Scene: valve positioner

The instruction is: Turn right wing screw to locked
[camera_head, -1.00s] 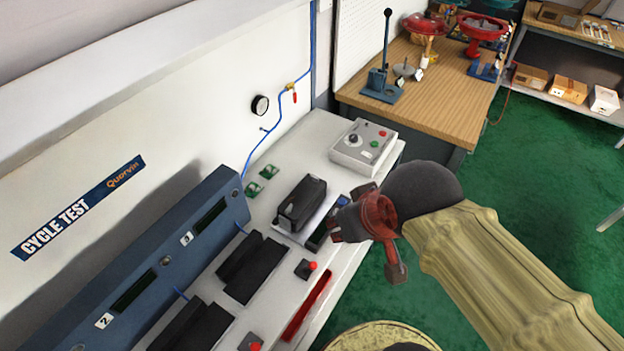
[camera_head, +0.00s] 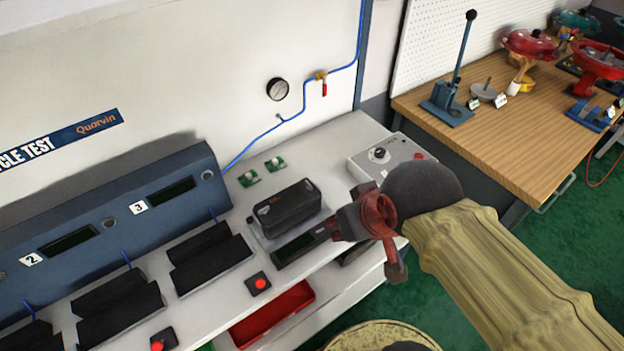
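A black box-like unit (camera_head: 288,207) sits on the white bench, left of my gripper. It may be the positioner. No wing screw can be made out on it at this size, so neither the right screw nor its position can be read. My gripper (camera_head: 370,245) is above the bench's right front part, at the end of my sleeved arm. Its two dark fingers look spread apart, one towards the left and one downward, with nothing seen between them. It appears apart from the black unit.
A dark flat device (camera_head: 296,248) lies in front of the black unit. A grey control box (camera_head: 372,160) stands behind my gripper. Red-button boxes (camera_head: 258,284), black cradles (camera_head: 208,258) and a blue console (camera_head: 110,215) are to the left. A red tray (camera_head: 272,315) sits below the bench edge.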

